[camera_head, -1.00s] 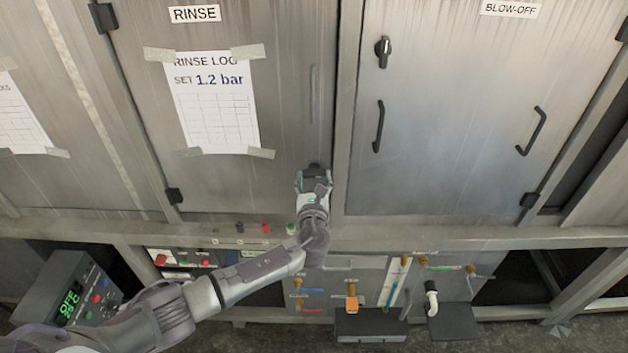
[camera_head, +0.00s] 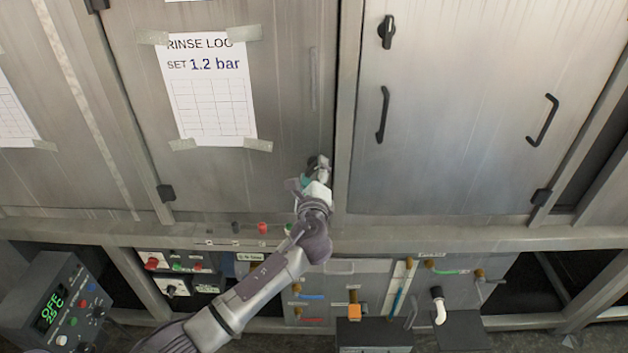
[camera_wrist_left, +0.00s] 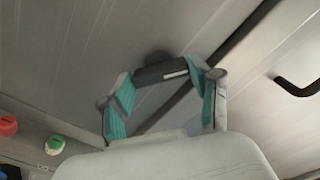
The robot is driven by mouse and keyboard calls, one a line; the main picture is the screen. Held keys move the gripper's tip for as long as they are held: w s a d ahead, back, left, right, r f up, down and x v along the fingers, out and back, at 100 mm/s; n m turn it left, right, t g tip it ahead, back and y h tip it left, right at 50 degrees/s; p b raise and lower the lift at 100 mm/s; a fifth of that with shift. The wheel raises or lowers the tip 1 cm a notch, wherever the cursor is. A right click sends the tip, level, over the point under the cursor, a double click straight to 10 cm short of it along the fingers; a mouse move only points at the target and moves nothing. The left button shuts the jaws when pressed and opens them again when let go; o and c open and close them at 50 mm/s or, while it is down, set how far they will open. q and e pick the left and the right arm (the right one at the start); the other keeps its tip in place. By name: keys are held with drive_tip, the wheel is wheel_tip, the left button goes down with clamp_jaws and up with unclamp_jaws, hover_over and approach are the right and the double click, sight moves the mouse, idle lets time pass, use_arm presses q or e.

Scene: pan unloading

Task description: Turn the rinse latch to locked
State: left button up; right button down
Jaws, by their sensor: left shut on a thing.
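The rinse latch (camera_wrist_left: 160,72) is a dark bar with a white mark, low on the right side of the grey rinse door (camera_head: 285,110). In the left wrist view it lies between the teal-padded fingers, at a slant to the door post. My left gripper (camera_head: 318,170) is shut on it in the head view, where fingers hide most of the latch. The left gripper also shows in the left wrist view (camera_wrist_left: 162,95). Any lock marking by the latch cannot be made out. My right gripper is out of view.
The blow-off door (camera_head: 460,110) to the right has its own black latch (camera_head: 387,32) and handles. A ledge with a red button (camera_head: 262,228) runs below the doors. A control box (camera_head: 60,300) stands lower left. A taped rinse log (camera_head: 212,95) hangs on the rinse door.

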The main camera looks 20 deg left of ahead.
use_arm(q)
drive_tip(key=n+b, duration=0.3)
drive_tip(key=n, duration=0.1)
drive_tip(key=shift+f, duration=0.2)
drive_tip(key=shift+r+n+b, duration=0.1)
drive_tip(key=shift+n+b, duration=0.65)
drive_tip(key=shift+n, duration=0.95)
drive_tip(key=o, duration=1.1)
drive_tip(key=shift+o, duration=0.2)
drive_tip(key=shift+r, duration=0.1)
drive_tip(key=v, duration=1.2)
